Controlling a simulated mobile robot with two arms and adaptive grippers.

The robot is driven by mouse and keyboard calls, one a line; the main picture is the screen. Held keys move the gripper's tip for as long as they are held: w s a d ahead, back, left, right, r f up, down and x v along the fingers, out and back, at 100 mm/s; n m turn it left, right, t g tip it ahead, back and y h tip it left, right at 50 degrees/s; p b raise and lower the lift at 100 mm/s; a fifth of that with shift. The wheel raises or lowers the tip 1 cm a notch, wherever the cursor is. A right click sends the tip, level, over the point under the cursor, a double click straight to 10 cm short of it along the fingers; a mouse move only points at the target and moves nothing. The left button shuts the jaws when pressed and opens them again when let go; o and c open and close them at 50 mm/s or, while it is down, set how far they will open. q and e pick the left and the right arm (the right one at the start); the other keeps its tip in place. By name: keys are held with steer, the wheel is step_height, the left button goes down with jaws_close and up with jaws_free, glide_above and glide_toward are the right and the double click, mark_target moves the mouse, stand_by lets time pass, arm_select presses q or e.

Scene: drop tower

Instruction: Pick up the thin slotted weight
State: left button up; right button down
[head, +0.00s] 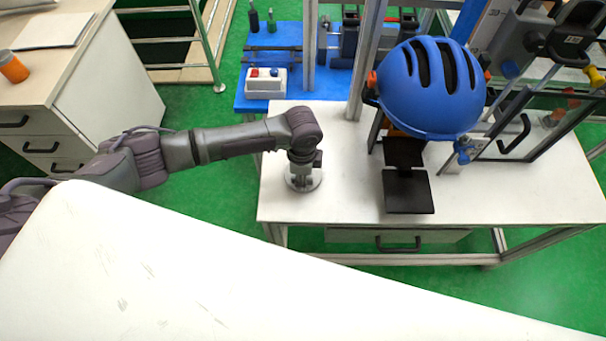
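A round grey metal piece (297,185), which looks like a slotted weight, lies on the left part of the white bench top. Its slot and thickness are hard to make out, and I cannot tell whether it is one weight or a stack. My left gripper (303,178) points down right over it and hides its middle. The fingers are too small and covered to show whether they are open or shut on it. My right gripper is not in view.
A blue helmet (430,85) sits on the drop tower, right of my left arm. A black plate (408,192) lies on the white bench (345,195) below it. A control box (265,83) stands on a blue table behind. A clear guard panel (535,125) stands at right.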

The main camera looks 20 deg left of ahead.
arm_select(q)
steer(key=shift+f, duration=0.25)
jaws_close()
